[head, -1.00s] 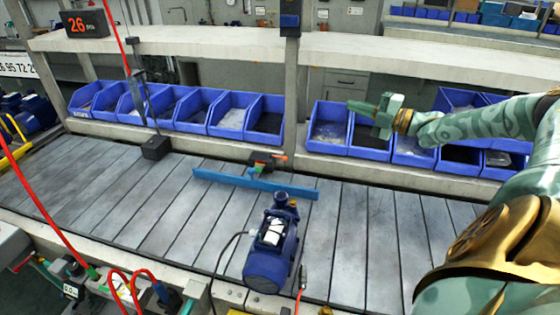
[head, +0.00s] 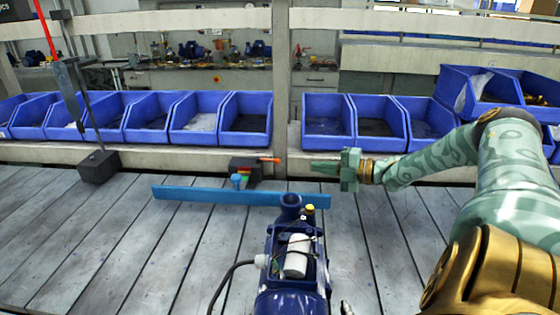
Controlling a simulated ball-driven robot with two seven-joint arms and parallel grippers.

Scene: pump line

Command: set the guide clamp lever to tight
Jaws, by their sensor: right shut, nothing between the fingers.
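The guide clamp is a dark block (head: 246,168) at the back edge of the slatted line, behind the blue guide rail (head: 225,195). Its orange lever (head: 270,159) sticks out to the right from the top of the block. A blue knob (head: 237,181) shows at the block's front, beside the rail. My right gripper (head: 312,164) is shut and empty. Its fingers point left toward the lever's end, with a small gap between them in the picture. I cannot tell the depth of that gap. My left gripper is out of view.
A blue pump (head: 292,265) with a cable stands on the slats in front of the rail. Blue bins (head: 246,122) line the ledge behind the clamp, and more bins (head: 328,123) stand behind my right gripper. A dark block with a post (head: 98,167) stands at left.

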